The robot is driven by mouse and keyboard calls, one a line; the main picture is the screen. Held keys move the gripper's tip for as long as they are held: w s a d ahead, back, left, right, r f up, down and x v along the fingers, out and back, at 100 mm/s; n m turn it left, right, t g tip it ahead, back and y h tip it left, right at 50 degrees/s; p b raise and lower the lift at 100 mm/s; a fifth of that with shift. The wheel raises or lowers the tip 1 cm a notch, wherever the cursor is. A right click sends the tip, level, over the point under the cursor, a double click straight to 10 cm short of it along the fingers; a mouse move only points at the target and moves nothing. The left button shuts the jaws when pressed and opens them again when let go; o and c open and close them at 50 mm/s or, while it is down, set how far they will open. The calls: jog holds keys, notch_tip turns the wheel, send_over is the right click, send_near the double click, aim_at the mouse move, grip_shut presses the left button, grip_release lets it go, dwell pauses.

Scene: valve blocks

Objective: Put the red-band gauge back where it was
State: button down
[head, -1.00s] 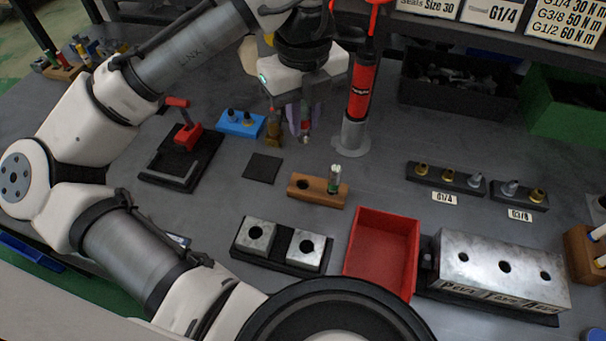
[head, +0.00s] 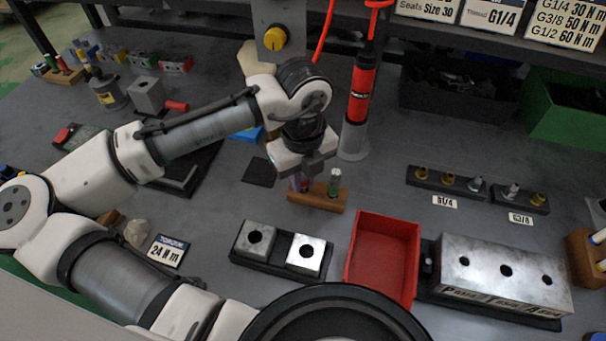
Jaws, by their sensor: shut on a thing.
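The wooden block (head: 331,202) lies on the bench in the head view. A green-topped gauge (head: 334,183) stands upright in its right hole. My gripper (head: 303,184) points down over the left end of the block, where the left hole is. It is shut on the red-band gauge (head: 304,187), which is mostly hidden between the fingers. I cannot tell whether the gauge's lower end is in the hole or just above it.
A small black pad (head: 260,172) lies left of the block. Two steel blocks on a black base (head: 280,251) and a red tray (head: 383,256) stand in front. A red and black tool (head: 360,95) hangs behind, above a grey stand.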

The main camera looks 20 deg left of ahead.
jog(key=shift+f, duration=0.1)
jog(key=c, duration=1.8)
grip_release()
jog(key=shift+f, duration=0.1)
jog(key=o, duration=0.4)
jog(key=shift+o, duration=0.2)
notch_tip(320, 180, up, 12)
jog(key=shift+r, duration=0.25)
